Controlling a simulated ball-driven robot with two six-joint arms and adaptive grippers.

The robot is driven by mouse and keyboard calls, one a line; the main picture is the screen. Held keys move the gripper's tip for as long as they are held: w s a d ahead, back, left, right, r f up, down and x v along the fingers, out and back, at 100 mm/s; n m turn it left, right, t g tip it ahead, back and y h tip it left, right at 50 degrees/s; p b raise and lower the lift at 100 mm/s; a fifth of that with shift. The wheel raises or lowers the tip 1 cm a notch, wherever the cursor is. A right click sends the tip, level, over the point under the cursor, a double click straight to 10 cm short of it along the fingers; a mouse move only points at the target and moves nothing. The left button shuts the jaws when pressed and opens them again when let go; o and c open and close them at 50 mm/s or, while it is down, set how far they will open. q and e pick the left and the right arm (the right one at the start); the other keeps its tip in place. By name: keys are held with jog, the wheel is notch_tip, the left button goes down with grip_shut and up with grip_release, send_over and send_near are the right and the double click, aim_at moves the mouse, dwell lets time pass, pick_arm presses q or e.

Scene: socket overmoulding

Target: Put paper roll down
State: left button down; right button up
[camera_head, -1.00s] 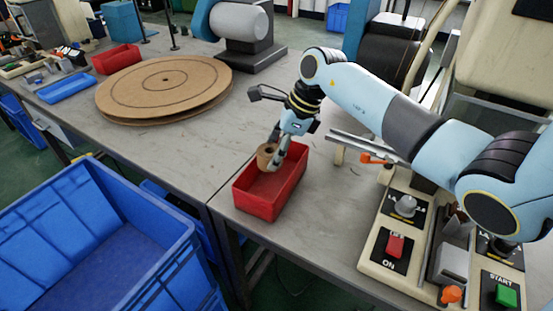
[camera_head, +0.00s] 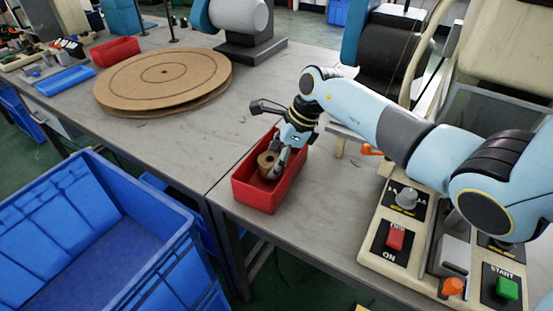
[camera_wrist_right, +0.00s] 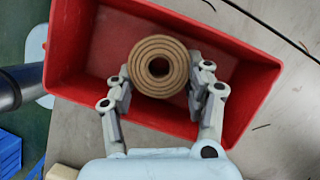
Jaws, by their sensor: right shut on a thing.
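The paper roll (camera_head: 266,162) is a small brown ring-shaped roll with a hole in its middle. In the right wrist view the roll (camera_wrist_right: 158,67) sits between the two fingers of my right gripper (camera_wrist_right: 160,88), which is shut on it. The red bin (camera_head: 258,201) stands on the table, and the roll is inside its walls. The red bin (camera_wrist_right: 240,75) fills much of the wrist view around the roll. I cannot tell whether the roll touches the bin floor. My left gripper is not in view.
A control panel (camera_head: 370,258) with a red ON button and a green START button stands at the right. A large cardboard disc (camera_head: 165,85) lies at the back left. A big blue crate (camera_head: 150,260) is at the front left. Bare table lies left of the bin.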

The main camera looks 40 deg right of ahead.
jog(key=o, duration=1.2)
jog(key=shift+c, duration=0.2)
jog(key=shift+r, duration=0.1)
jog(key=shift+r+p, duration=0.35)
jog(key=shift+p, duration=0.15)
jog(key=v, duration=1.2)
jog(key=shift+r, duration=0.1)
